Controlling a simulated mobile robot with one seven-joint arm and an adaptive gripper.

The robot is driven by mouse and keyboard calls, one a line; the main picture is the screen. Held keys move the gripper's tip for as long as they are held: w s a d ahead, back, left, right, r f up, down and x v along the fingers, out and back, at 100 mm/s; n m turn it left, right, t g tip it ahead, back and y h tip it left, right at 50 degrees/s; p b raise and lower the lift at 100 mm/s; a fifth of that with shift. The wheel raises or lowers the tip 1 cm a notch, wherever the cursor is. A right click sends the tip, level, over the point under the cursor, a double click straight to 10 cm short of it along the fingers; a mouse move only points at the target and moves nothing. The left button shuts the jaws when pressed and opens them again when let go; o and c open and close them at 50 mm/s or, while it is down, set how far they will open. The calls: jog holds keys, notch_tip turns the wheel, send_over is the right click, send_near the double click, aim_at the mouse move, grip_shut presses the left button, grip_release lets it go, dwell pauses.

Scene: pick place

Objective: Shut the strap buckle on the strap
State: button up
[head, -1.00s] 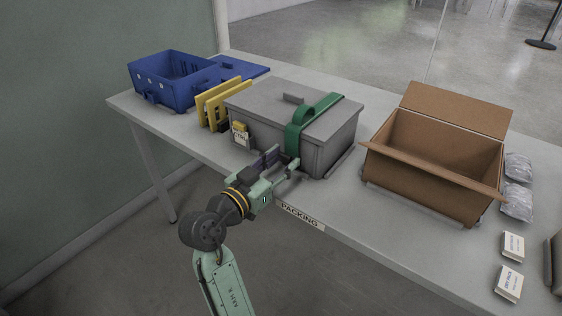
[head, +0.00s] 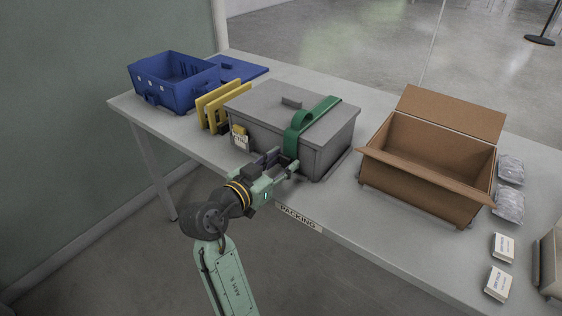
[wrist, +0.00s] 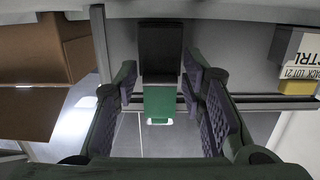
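The green strap (head: 318,112) runs over the lid of the grey box (head: 262,118), with a raised loop near its front edge, and hangs down the front side. In the wrist view, a black buckle part (wrist: 160,50) sits in line with a green strap end (wrist: 158,103); I cannot tell whether the buckle is latched. My gripper (head: 281,162) is at the front of the box by the hanging strap. In the wrist view my gripper (wrist: 165,100) is open, its purple-padded fingers on either side of the green end, with gaps on both sides.
A yellow-and-white tag (head: 240,137) is on the box front, left of my gripper. Yellow panels (head: 215,103) and a blue crate (head: 172,82) stand farther left. An open cardboard carton (head: 425,175) stands right. The PACKING label (head: 298,218) marks the table's front edge.

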jog(key=o, duration=0.3)
jog(key=v, duration=1.2)
dwell(0.3)
